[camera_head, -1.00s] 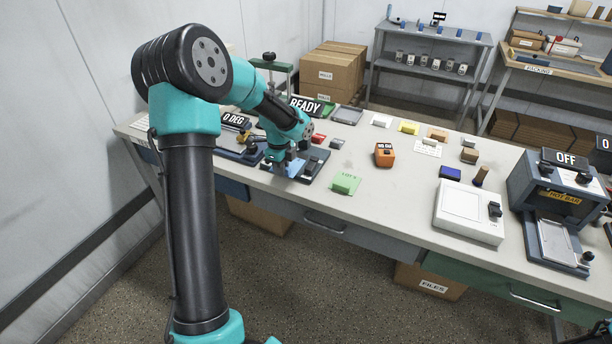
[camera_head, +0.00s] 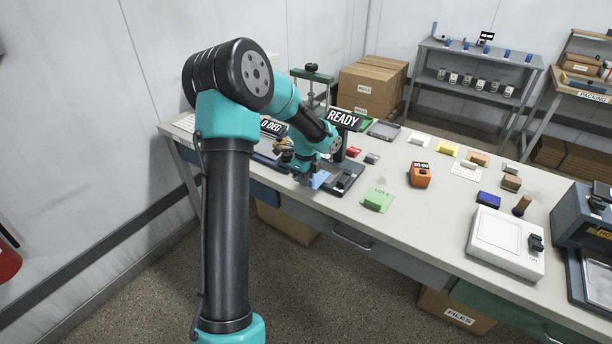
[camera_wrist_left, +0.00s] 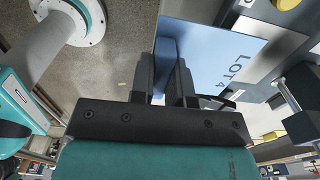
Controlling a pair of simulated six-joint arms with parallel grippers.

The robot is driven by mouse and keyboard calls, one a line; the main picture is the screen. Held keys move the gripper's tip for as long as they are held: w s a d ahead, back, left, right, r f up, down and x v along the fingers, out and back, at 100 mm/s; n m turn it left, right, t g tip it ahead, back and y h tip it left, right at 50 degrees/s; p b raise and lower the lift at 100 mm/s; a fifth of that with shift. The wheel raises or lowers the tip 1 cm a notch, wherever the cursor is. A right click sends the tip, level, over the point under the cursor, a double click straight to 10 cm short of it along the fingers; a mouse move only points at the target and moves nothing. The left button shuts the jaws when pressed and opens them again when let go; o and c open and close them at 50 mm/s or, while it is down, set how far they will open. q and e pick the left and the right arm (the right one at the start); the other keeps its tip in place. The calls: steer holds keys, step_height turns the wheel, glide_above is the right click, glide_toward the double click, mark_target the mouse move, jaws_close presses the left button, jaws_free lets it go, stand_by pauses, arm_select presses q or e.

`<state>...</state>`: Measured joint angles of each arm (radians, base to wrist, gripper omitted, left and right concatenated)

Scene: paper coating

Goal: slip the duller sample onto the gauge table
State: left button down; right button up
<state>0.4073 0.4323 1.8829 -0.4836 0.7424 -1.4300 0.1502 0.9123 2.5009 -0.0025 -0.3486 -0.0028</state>
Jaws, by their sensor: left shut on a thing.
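My left gripper (camera_head: 308,180) is shut on that block, with the card reaching to one side of the fingers (camera_wrist_left: 165,75). The card is at the left part of a dark instrument base (camera_head: 350,182) under the READY sign (camera_head: 344,119); whether it touches the base is unclear. The green LOT B sample (camera_head: 378,199) lies on the bench to the right. I cannot judge which surface is duller. My right gripper is out of view.
A 0 DEG instrument (camera_head: 272,127) stands left, partly behind my arm. An orange timer (camera_head: 420,175), a dark blue block (camera_head: 489,199) and a white scale-like device (camera_head: 506,242) stand to the right. Bare bench (camera_head: 420,220) lies around LOT B.

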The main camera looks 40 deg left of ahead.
arm_select(q)
steer(key=shift+f, duration=1.4)
steer(key=shift+w+a, duration=0.3)
steer(key=shift+w, duration=1.1)
steer(key=shift+w+a, duration=0.25)
steer(key=shift+w, duration=1.15)
steer(key=shift+w+a, duration=0.3)
steer(key=shift+w, duration=1.1)
steer(key=shift+f, duration=0.3)
steer(key=c, duration=1)
jaws_free()
step_height(320, 180, up, 17)
steer(key=shift+r, duration=0.2)
